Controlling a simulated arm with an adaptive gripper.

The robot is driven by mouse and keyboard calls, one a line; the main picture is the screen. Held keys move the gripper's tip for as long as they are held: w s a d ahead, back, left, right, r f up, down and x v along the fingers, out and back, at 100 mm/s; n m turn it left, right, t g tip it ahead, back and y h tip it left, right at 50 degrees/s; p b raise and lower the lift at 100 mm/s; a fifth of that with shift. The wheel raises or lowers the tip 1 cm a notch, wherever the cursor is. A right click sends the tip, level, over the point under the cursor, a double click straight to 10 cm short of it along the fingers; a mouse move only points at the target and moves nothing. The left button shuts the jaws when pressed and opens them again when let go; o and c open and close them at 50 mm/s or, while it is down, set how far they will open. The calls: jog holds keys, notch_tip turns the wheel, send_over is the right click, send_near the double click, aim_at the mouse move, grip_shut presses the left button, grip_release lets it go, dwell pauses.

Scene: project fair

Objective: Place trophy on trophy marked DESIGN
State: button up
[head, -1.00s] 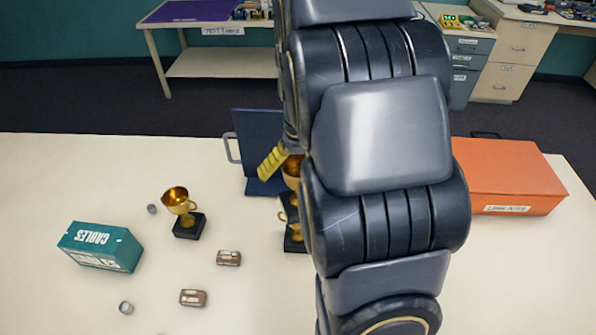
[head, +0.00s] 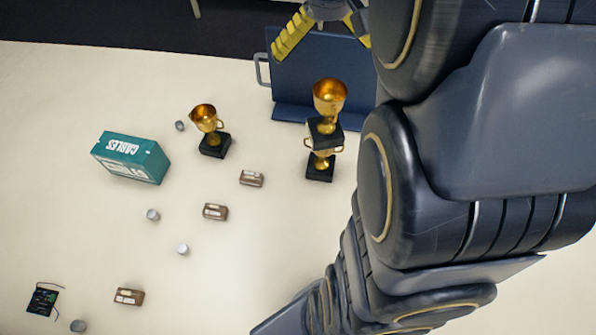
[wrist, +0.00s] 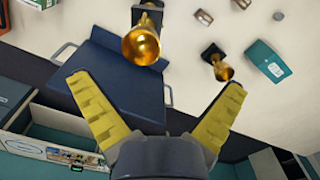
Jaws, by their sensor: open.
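Two gold trophies on black bases are stacked right of centre in the head view. The upper trophy (head: 328,100) stands upright with its base on the lower trophy (head: 320,165). The stack also shows in the wrist view, where the upper trophy's gold cup (wrist: 141,46) is nearest the camera. A third gold trophy (head: 207,125) stands alone on the table to the left; it also shows in the wrist view (wrist: 221,70). No DESIGN marking is readable. My gripper (wrist: 160,105) is open and empty, with yellow fingers spread apart, behind and above the stack, clear of it.
A dark blue board or case with a handle (head: 315,70) is behind the stack. A teal CABLES box (head: 132,157) is at the left. The table's front middle is clear.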

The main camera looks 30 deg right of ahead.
jog(key=s+a+f+n, duration=0.2)
jog(key=s+a, duration=0.6)
jog(key=s+a+f+n+g, duration=0.1)
jog(key=s+a+f+n, duration=0.1)
jog(key=s+a, duration=0.6)
jog(key=shift+s+f, duration=0.3)
jog(key=shift+f, duration=0.1)
jog(key=shift+a+f+g, duration=0.15)
jog(key=shift+g, duration=0.15)
dwell(1.1)
dwell(1.5)
